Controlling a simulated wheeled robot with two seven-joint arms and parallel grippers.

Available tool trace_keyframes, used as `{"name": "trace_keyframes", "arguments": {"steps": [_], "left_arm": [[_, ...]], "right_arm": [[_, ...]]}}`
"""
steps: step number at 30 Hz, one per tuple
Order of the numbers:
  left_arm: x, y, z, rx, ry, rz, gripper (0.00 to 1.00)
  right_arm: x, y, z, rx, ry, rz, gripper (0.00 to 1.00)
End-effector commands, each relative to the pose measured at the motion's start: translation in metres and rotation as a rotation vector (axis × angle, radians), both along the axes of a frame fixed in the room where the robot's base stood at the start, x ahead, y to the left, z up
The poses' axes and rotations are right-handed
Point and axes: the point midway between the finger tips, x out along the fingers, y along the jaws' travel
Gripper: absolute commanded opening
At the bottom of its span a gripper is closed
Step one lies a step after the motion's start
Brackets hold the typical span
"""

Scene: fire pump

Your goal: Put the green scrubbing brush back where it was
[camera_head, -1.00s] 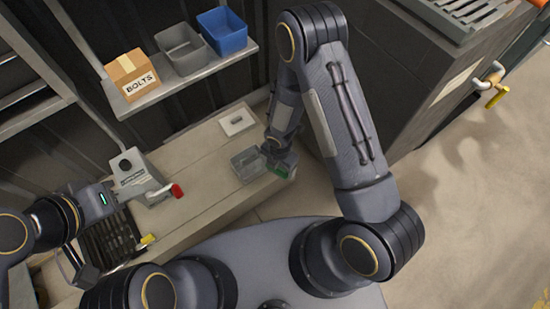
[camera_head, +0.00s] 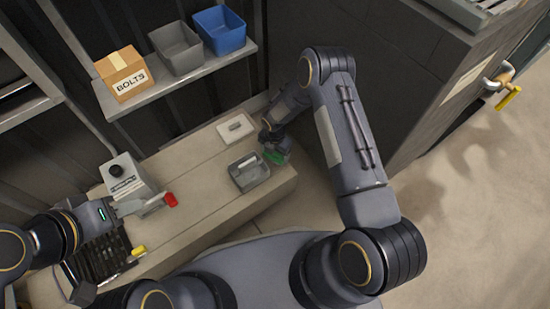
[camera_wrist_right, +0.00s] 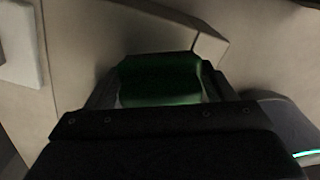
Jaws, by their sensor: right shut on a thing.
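The green scrubbing brush (camera_head: 274,157) is in my right gripper (camera_head: 272,150) at the right end of the bench, just right of a small grey tray. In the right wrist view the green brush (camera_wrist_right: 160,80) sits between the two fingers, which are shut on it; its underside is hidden. I cannot tell whether it touches the bench. My left gripper (camera_head: 125,208) is at the left, beside a grey box with a black knob and a red-tipped lever; its fingers are too small to judge.
The grey tray (camera_head: 238,180) holds a light object. A white slab (camera_head: 236,128) lies behind it on the bench (camera_head: 205,185). A shelf above holds a bolts box (camera_head: 122,76), a grey bin (camera_head: 176,50) and a blue bin (camera_head: 219,32). The bench's middle is clear.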

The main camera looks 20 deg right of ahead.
Motion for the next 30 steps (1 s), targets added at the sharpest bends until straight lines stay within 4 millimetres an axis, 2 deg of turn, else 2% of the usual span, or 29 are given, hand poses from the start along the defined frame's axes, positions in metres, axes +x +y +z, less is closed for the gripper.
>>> {"name": "trace_keyframes", "arguments": {"steps": [3, 6, 14, 18, 19, 23, 30], "left_arm": [[0.000, 0.000, -0.014, 0.000, 0.000, 0.000, 0.36], [0.000, 0.000, -0.021, 0.000, 0.000, 0.000, 0.36], [0.000, 0.000, -0.018, 0.000, 0.000, 0.000, 0.36], [0.000, 0.000, -0.024, 0.000, 0.000, 0.000, 0.36], [0.000, 0.000, -0.022, 0.000, 0.000, 0.000, 0.36], [0.000, 0.000, -0.021, 0.000, 0.000, 0.000, 0.36], [0.000, 0.000, -0.021, 0.000, 0.000, 0.000, 0.36]], "right_arm": [[0.001, 0.000, -0.021, -0.001, 0.002, -0.001, 0.55], [0.001, 0.000, -0.034, -0.001, 0.002, -0.001, 0.55], [0.001, 0.000, -0.032, 0.000, 0.000, -0.001, 0.55], [0.001, 0.000, -0.037, 0.000, 0.000, -0.001, 0.55], [0.001, 0.000, -0.035, 0.000, 0.000, -0.001, 0.81], [0.001, -0.001, -0.035, -0.001, 0.001, -0.001, 0.98], [0.001, 0.000, -0.035, -0.001, 0.001, -0.001, 0.98]]}}
